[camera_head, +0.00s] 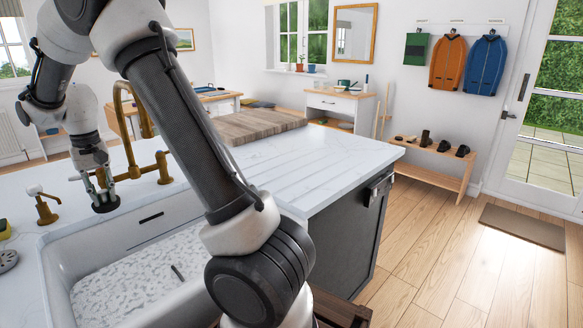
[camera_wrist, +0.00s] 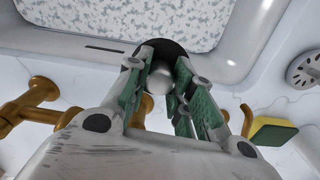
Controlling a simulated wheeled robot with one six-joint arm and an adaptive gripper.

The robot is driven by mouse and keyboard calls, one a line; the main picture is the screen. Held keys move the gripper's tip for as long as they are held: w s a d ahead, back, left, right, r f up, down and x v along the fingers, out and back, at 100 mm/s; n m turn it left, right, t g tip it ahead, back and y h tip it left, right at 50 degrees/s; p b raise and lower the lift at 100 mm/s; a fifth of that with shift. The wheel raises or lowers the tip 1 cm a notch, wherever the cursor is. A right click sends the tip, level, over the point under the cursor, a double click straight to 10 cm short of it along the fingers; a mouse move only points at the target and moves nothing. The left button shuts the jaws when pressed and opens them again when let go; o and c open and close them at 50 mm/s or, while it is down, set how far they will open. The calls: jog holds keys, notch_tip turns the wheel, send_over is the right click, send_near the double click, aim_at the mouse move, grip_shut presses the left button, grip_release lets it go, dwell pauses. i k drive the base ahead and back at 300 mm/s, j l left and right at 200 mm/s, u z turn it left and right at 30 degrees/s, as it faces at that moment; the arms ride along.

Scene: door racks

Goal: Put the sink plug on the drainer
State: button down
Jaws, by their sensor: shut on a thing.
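The sink plug, a black disc with a pale metal knob, hangs from my gripper (camera_head: 103,186) above the sink's back rim in the head view. In the wrist view, the knob of the sink plug (camera_wrist: 157,78) is between the green pads of my gripper (camera_wrist: 160,84), shut on it. The black disc (camera_head: 106,204) shows below the fingers. Whether it touches the rim cannot be told. The drainer (camera_head: 292,170), a grooved white stretch of worktop, lies right of the sink, partly hidden behind my arm.
The white sink (camera_head: 130,275) holds speckled foam and a small dark stick-like thing (camera_head: 178,272). The brass tap (camera_head: 150,165) stands beside my gripper. A wooden board (camera_head: 250,126) lies behind the drainer. A sponge (camera_wrist: 268,130) and a round strainer (camera_wrist: 304,68) sit on the left.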

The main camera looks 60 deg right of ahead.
aim_at(297, 188)
jog(key=k, duration=0.45)
jog(key=k+l+z, duration=0.1)
jog(key=k, duration=0.15)
jog(key=i+l+z, duration=0.2)
jog(key=l+z, duration=0.25)
jog(key=i+l+z, duration=0.2)
jog(key=z, duration=0.2)
jog(key=i, duration=0.05)
